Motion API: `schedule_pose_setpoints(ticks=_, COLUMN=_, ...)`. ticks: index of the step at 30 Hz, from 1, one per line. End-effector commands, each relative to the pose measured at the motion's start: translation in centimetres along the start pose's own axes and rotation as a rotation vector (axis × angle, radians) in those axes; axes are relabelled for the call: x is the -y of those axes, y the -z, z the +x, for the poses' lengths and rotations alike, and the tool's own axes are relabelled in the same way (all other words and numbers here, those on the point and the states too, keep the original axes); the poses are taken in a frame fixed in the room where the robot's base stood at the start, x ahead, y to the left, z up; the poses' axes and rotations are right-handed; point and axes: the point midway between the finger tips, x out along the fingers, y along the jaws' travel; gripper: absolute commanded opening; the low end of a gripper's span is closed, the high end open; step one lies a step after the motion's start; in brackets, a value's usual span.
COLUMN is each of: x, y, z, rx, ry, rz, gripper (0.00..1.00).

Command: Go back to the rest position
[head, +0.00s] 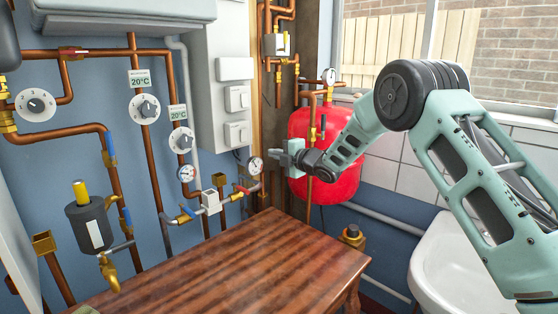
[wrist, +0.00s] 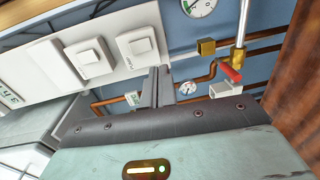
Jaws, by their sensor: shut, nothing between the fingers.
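My gripper (head: 286,158) is shut and empty at the end of my raised arm. In the head view it hangs in the air in front of the red tank (head: 333,135), above the far end of the wooden table (head: 230,262). In the wrist view the gripper (wrist: 158,72) shows its fingers together, with the wall switches and pipes beyond. Nothing is held. I cannot tell the exact distance from the fingers to the wall.
Copper pipes with dials (head: 145,109), gauges and valves cover the blue wall at left. A white switch box (head: 236,100) hangs near my gripper. A white sink (head: 455,265) is at lower right, under my arm. The tabletop is bare.

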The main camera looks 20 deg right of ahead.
Motion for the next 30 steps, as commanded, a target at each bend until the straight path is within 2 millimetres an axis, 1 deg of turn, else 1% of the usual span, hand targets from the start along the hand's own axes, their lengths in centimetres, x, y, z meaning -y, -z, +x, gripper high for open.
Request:
schedule_pose_setpoints(ticks=3, x=0.2, y=0.0, z=-1.0, rx=0.000, ry=0.000, rz=0.000, gripper=0.00)
schedule_pose_setpoints(ticks=6, x=0.3, y=0.0, z=-1.3, rx=0.000, ry=0.000, rz=0.000, gripper=0.00)
schedule_pose_setpoints(ticks=17, x=0.3, y=0.0, z=-1.4, rx=0.000, ry=0.000, rz=0.000, gripper=0.00)
schedule_pose_setpoints(ticks=20, x=-0.3, y=1.3, z=-1.5, rx=0.018, ry=0.028, rz=0.060, gripper=0.00)
schedule_pose_setpoints(ticks=23, x=-1.0, y=4.5, z=-2.4, rx=0.067, ry=0.112, rz=0.221, gripper=0.00)
schedule_pose_setpoints(ticks=26, x=-1.0, y=9.7, z=-4.9, rx=0.140, ry=0.253, rz=0.448, gripper=0.00)
schedule_pose_setpoints(ticks=27, x=-0.7, y=12.1, z=-6.5, rx=0.176, ry=0.319, rz=0.543, gripper=0.00)
schedule_pose_setpoints(ticks=29, x=0.0, y=15.6, z=-9.1, rx=0.230, ry=0.420, rz=0.671, gripper=0.00)
schedule_pose_setpoints(ticks=30, x=0.6, y=17.7, z=-11.0, rx=0.266, ry=0.485, rz=0.743, gripper=0.00)
